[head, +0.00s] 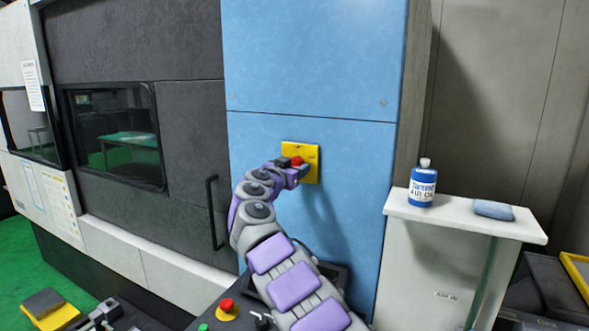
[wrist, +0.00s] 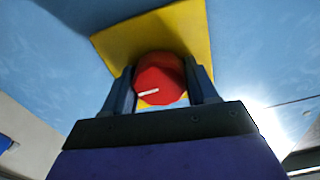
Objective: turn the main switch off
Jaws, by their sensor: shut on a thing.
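The main switch is a red knob (wrist: 160,80) on a yellow plate (head: 313,174) fixed to the blue cabinet panel. The red knob also shows in the head view (head: 297,161), partly hidden by my gripper (head: 300,168). In the wrist view my gripper (wrist: 163,92) has one finger on each side of the knob and is shut on it. A short white mark on the knob's face lies nearly level, tilted slightly. The yellow plate also shows in the wrist view (wrist: 190,35), behind the knob.
A small white stand (head: 470,219) at right holds a blue and white bottle (head: 422,185) and a blue-grey cloth (head: 493,210). A control panel with a red button (head: 227,305) is below my arm. A black door handle (head: 212,213) is left of my arm.

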